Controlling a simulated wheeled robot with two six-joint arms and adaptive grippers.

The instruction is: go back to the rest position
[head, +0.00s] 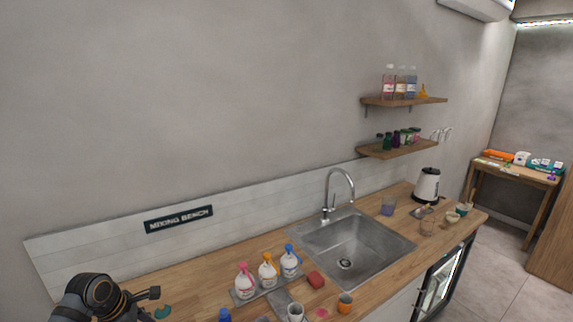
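My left gripper (150,304) shows at the bottom left with its dark arm, over the left end of the wooden counter (200,279). Its fingers stand apart, and I see nothing held between them. The lower finger is partly cut off by the picture's edge. A small teal thing (162,312) lies just beyond the fingertips, and I cannot tell what it is. My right gripper is not in view.
Three pump bottles (267,272) stand on a tray near a steel sink (352,246). A kettle (427,186) is at the far right end. Shelves (403,101) hang on the wall.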

